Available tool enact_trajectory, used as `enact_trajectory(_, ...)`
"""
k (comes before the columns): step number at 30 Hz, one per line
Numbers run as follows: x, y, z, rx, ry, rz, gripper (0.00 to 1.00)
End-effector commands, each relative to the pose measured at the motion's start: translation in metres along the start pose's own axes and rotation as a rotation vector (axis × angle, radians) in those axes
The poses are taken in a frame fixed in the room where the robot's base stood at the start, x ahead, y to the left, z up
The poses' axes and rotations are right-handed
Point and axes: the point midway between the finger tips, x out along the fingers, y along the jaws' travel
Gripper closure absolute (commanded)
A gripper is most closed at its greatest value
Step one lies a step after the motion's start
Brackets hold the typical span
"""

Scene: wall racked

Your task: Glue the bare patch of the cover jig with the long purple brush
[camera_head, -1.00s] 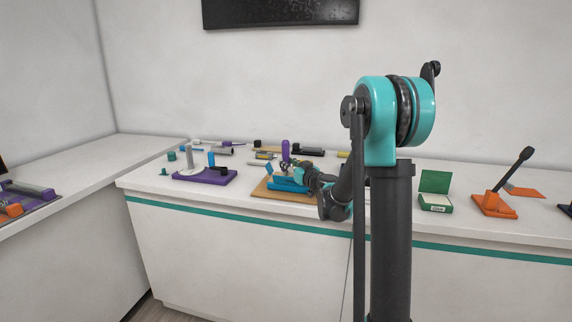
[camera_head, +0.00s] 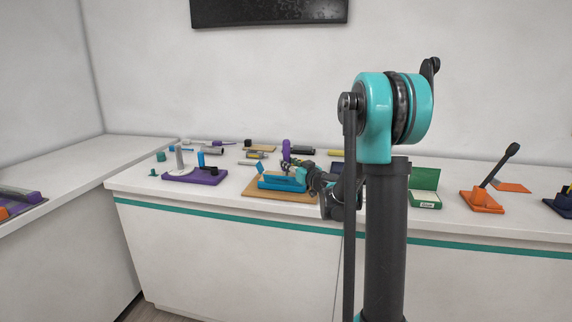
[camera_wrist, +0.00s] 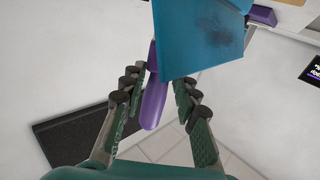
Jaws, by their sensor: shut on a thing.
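My gripper (camera_head: 292,164) is shut on the long purple brush, whose upright purple handle (camera_head: 286,147) rises above it. In the wrist view the handle (camera_wrist: 154,103) lies between the fingers (camera_wrist: 163,82), and its other end is hidden behind a blue panel. The blue cover jig (camera_head: 282,182) sits on a tan board (camera_head: 255,190), with my gripper just above and beside it. The blue panel (camera_wrist: 200,45) in the wrist view, seemingly part of the jig, has a dark smudge. Brush bristles and any contact with the jig cannot be made out.
A purple stand (camera_head: 195,177) with upright posts is left of the jig. An open green box (camera_head: 424,187) and an orange fixture (camera_head: 482,200) stand to the right. Several small tools lie along the back. A dark wall panel (camera_head: 268,12) hangs above.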

Motion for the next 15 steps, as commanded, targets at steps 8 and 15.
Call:
enact_trajectory(8, -0.007, 0.008, 0.001, 0.001, 0.0, 0.0, 0.99)
enact_trajectory(15, -0.013, 0.014, 0.002, 0.0, 0.0, 0.001, 0.99)
